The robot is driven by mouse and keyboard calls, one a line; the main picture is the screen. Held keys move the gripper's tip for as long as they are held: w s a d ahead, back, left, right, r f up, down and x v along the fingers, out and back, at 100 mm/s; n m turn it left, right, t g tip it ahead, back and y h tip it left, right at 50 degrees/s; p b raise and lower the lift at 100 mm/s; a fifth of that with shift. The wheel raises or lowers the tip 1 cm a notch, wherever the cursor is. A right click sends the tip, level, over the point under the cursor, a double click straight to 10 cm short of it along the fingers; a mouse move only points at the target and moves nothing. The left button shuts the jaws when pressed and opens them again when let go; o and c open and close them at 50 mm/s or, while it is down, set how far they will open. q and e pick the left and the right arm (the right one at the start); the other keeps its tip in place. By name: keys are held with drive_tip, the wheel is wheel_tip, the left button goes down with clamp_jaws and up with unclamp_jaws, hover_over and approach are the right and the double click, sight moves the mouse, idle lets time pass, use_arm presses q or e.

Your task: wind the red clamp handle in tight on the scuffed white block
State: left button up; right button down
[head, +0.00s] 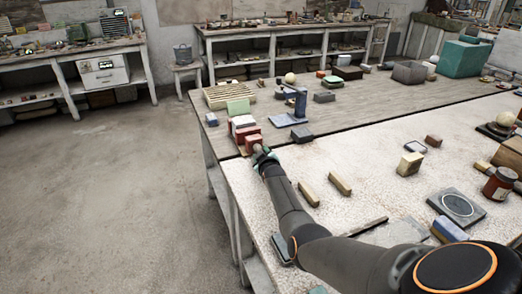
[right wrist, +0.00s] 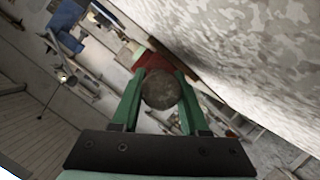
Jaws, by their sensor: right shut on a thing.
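The red clamp (head: 250,139) stands at the near left corner of the long worktable, and its red body also shows in the right wrist view (right wrist: 152,60). A whitish block (head: 242,121) sits at the clamp, behind its nearer red part; any scuffs are too small to make out. My right gripper (head: 261,153) reaches the clamp from the near side. In the right wrist view its green fingers are shut on a round grey-brown knob (right wrist: 159,90), the end of the clamp handle. The knob hides much of the clamp there. My left gripper is not in view.
A green block (head: 238,106) and a slatted wooden rack (head: 222,96) stand behind the clamp. A blue-grey stand (head: 300,104) is to its right. Two wooden bars (head: 340,184) lie right of my forearm. The floor left of the table is clear.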

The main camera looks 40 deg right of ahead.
drive_tip(key=shift+m+y+p, duration=0.35)
drive_tip(key=shift+m+y, duration=0.05)
drive_tip(key=shift+m, duration=0.3)
drive_tip(key=c, duration=0.7)
unclamp_jaws()
drive_tip(key=shift+p+v, duration=0.75)
drive_tip(key=shift+p, duration=0.05)
drive_tip(key=p+v, duration=0.3)
drive_tip(key=v, duration=0.6)
drive_tip(key=shift+d, duration=0.1)
drive_tip(key=shift+v, duration=1)
